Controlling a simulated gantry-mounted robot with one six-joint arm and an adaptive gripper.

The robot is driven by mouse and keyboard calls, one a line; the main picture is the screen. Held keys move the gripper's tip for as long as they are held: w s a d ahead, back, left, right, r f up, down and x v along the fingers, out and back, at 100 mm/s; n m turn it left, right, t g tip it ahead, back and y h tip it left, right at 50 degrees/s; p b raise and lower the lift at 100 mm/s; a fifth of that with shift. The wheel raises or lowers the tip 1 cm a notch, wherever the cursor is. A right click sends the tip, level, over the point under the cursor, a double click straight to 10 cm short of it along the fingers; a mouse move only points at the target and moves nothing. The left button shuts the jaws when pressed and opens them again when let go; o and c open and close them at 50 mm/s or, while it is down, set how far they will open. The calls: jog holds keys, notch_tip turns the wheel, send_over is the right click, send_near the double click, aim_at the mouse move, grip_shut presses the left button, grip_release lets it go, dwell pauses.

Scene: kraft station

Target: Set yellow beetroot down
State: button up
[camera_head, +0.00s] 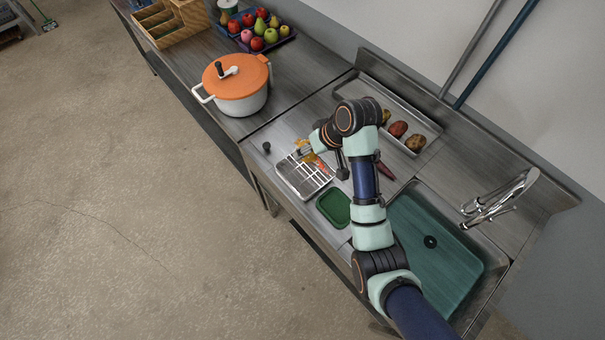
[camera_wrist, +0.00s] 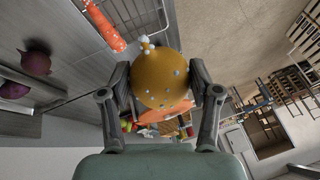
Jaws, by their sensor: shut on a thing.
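The yellow beetroot (camera_wrist: 160,80) is round and golden with pale specks and a whitish stem tip. In the wrist view it sits between the two fingers of my gripper (camera_wrist: 164,88), which is shut on it. In the head view my gripper (camera_head: 305,150) is over the far left end of the wire rack (camera_head: 305,184); the beetroot is small and hard to make out there. The rack also shows in the wrist view (camera_wrist: 142,14), behind the beetroot, with an orange carrot-like piece (camera_wrist: 104,28) on it. I cannot tell the beetroot's height above the rack.
A green tray (camera_head: 333,208) lies beside the rack, near the sink (camera_head: 440,265). A metal tray (camera_head: 372,88) holds several root vegetables at the back. A dark red vegetable (camera_head: 386,171) lies right of my wrist. An orange-lidded pot (camera_head: 238,103) and a fruit tray (camera_head: 283,43) stand farther left.

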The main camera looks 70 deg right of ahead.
notch_tip(320, 180, down, 16)
jog(key=shift+r+b, duration=0.25)
jog(key=shift+b, duration=0.35)
jog(key=shift+f, duration=0.1)
jog(key=o, duration=1.2)
jog(key=p+v, duration=0.1)
jog(key=v, duration=1.1)
